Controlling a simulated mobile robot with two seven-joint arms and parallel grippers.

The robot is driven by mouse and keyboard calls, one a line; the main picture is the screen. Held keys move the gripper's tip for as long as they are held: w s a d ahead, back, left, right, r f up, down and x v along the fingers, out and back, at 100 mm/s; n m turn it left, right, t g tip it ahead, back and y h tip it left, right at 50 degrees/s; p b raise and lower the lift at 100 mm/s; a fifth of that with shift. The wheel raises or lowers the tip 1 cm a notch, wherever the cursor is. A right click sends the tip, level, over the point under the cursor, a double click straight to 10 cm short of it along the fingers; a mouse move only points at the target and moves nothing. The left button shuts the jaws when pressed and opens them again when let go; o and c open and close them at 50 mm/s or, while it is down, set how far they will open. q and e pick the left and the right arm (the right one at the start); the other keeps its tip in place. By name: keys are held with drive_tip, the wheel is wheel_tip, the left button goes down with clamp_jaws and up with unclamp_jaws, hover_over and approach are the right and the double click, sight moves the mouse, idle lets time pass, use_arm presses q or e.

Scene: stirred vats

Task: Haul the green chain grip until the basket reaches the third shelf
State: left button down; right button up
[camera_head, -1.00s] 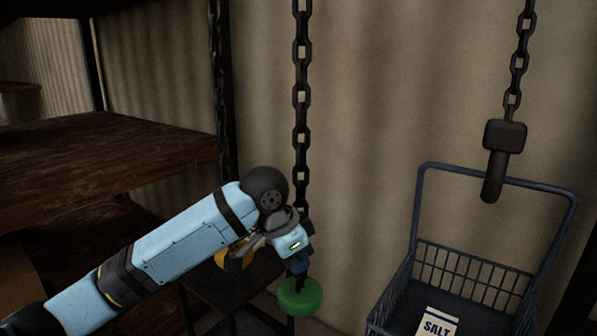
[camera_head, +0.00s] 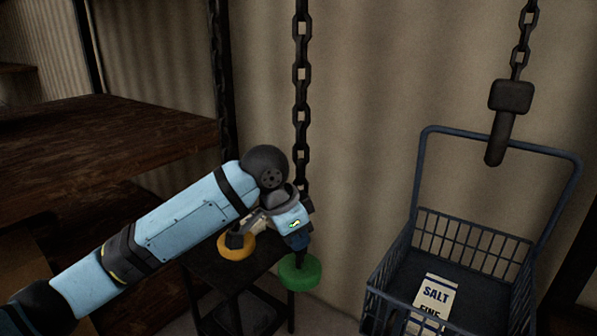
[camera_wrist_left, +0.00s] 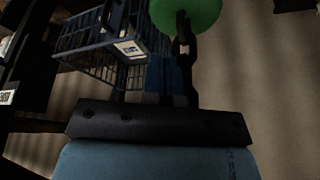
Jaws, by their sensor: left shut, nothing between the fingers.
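The green chain grip (camera_head: 299,271) is a round disc at the lower end of a dark hanging chain (camera_head: 302,75). My left gripper (camera_head: 298,243) is at this chain just above the disc. It is shut with nothing held; its fingers partly hide the chain. In the left wrist view the green grip (camera_wrist_left: 186,14) and its chain (camera_wrist_left: 182,45) show just beyond the fingers (camera_wrist_left: 166,80). The blue wire basket (camera_head: 425,222) hangs at the right by its handle from a dark hook (camera_head: 502,120). A salt packet (camera_head: 436,293) lies in it. My right gripper is out of view.
Dark wooden shelves (camera_head: 110,130) stand at the left. An orange ring (camera_head: 236,247) lies near a small dark table (camera_head: 215,268) behind my arm, with another chain (camera_head: 218,100) above. A plain wall stands behind, bare between the green grip and the basket.

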use_arm(q)
drive_tip(key=shift+d+f, duration=0.15)
drive_tip(key=shift+f, duration=2.25)
drive_tip(key=shift+r+p, duration=0.45)
drive_tip(key=shift+r, duration=0.25)
wheel_tip(320, 180, up, 3)
drive_tip(key=p, duration=0.3)
drive_tip(key=shift+r+p, duration=0.1)
drive_tip(key=shift+p, duration=0.3)
